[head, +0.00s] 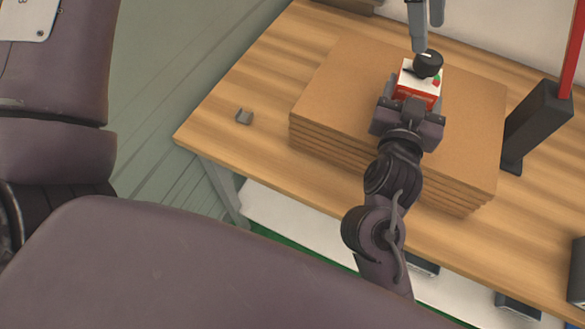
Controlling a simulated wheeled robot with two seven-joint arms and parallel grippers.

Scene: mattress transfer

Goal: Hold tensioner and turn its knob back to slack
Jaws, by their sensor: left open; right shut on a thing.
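The tensioner (416,85) is a small red and white box with a black round knob (428,64) on its far top and a small green part at its right side. It sits over a stack of brown cardboard sheets (335,90). My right gripper (408,98) reaches in from below and is shut on the tensioner's near end, hiding part of it. My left gripper (426,30) comes down from the top edge, just above and beyond the knob. It is open; whether a finger touches the knob I cannot tell.
The stack lies on a wooden table (235,85). A black stand (535,125) with a red upright (573,45) stands at the right. The table's left end is mostly clear.

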